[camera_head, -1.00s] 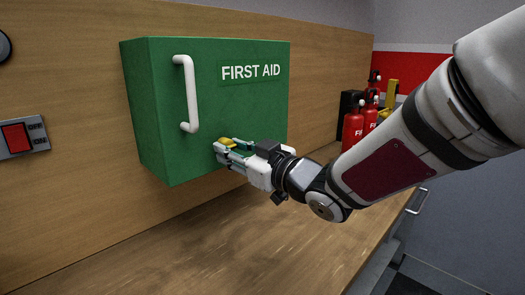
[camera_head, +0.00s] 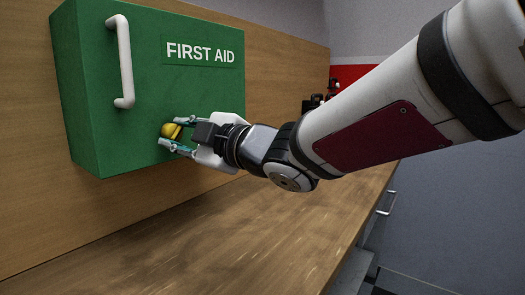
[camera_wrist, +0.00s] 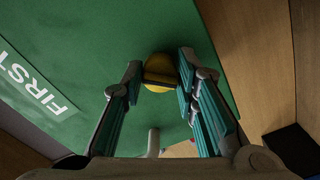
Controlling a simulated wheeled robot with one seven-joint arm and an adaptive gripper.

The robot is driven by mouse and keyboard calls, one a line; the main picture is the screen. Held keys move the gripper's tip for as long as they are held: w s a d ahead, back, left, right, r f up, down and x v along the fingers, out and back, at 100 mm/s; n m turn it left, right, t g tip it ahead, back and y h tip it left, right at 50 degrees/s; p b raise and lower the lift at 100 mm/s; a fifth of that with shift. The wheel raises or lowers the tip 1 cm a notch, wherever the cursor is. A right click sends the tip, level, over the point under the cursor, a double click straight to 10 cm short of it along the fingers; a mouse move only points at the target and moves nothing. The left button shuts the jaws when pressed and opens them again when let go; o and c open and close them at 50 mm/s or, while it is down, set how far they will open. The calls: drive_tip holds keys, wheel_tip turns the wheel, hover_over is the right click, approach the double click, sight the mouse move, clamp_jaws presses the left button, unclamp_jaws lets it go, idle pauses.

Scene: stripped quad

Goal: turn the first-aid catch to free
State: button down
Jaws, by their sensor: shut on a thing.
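The green first-aid cabinet (camera_head: 140,75) is on the wooden back panel, with white FIRST AID lettering and a white upright handle (camera_head: 124,62) on its front. Its catch (camera_head: 168,130) is a yellow rounded knob low on the front. My gripper (camera_head: 173,134) is at the knob, shut on it with one finger on either side. In the wrist view the yellow catch (camera_wrist: 160,70) shows between the fingertips, with a dark bar across it. The fingers hide part of its sides, and I cannot read any marking for its position.
A wooden worktop (camera_head: 190,245) runs below the cabinet and is clear. A drawer handle (camera_head: 387,203) sticks out at the worktop's right front.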

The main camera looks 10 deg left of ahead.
drive_tip(key=n+b, duration=0.3)
drive_tip(key=shift+f+n, duration=0.15)
drive_tip(key=shift+n, duration=0.15)
drive_tip(key=shift+r+n+b, duration=0.2)
drive_tip(key=shift+n+b, duration=1.7)
drive_tip(key=shift+n, duration=0.4)
drive_tip(key=c, duration=1.2)
unclamp_jaws()
drive_tip(key=shift+c, duration=0.2)
drive_tip(key=shift+d, duration=0.1)
drive_tip(key=shift+s+d+r, duration=0.1)
drive_tip(key=shift+d, duration=0.15)
drive_tip(key=v, duration=1.1)
